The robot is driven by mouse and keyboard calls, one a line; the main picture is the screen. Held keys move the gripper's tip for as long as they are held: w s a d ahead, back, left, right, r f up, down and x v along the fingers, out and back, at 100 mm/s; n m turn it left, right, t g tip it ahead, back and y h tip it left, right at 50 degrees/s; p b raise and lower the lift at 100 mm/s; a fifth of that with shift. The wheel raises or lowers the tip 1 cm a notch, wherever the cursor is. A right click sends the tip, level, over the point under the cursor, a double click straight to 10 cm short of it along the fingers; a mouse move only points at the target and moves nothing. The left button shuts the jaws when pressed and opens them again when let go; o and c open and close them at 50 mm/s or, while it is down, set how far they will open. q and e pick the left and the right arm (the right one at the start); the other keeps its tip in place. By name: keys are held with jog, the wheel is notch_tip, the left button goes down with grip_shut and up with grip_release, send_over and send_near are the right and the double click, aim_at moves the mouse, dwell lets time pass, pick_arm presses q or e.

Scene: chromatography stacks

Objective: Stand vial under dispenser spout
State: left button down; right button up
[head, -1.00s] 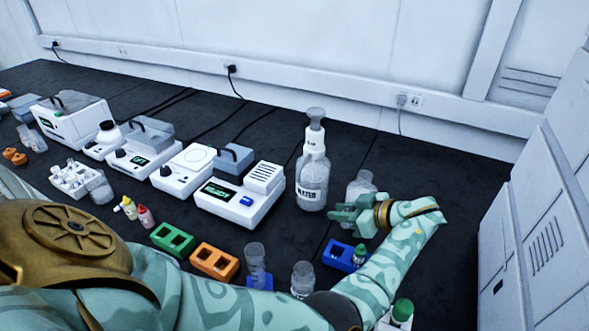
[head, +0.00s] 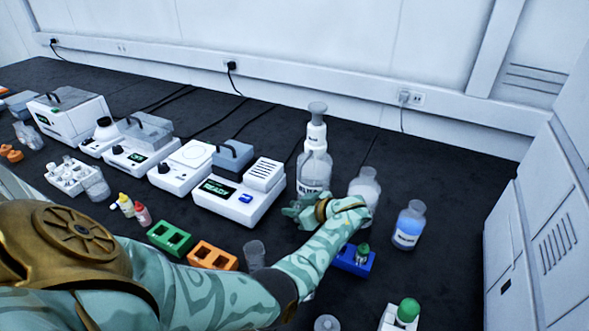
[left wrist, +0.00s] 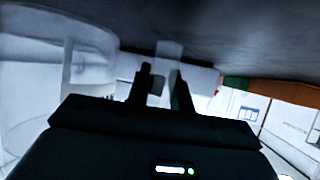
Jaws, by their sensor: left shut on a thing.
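The dispenser (head: 314,168) is a tall clear bottle with a white collar and grey pump top, standing upright on the dark bench. My left gripper (head: 290,211) is just in front of its base, to the left, near the bench. In the left wrist view, the gripper (left wrist: 163,85) is shut on a small pale, translucent thing (left wrist: 168,50), which I take to be the vial. In the head view the vial cannot be made out, so its tilt and any contact with the bench are unclear. The spout cannot be made out. My right gripper is out of view.
A clear bottle (head: 364,188) and a blue-liquid bottle (head: 408,226) stand right of the dispenser. A white instrument (head: 239,192) stands to its left. Blue (head: 353,262), orange (head: 213,255) and green (head: 170,236) racks lie in front.

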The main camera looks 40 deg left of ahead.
pick_arm(q)
jog(key=shift+f, duration=0.1)
jog(key=shift+f, duration=0.15)
jog(key=c, duration=1.2)
grip_release()
jog(key=shift+c, duration=0.2)
jog(key=shift+r, duration=0.3)
jog(key=p+v, duration=0.1)
jog(key=v, duration=1)
jog(key=shift+w+d+r, duration=0.1)
jog(key=shift+w+d, duration=0.05)
jog(key=shift+d, duration=0.25)
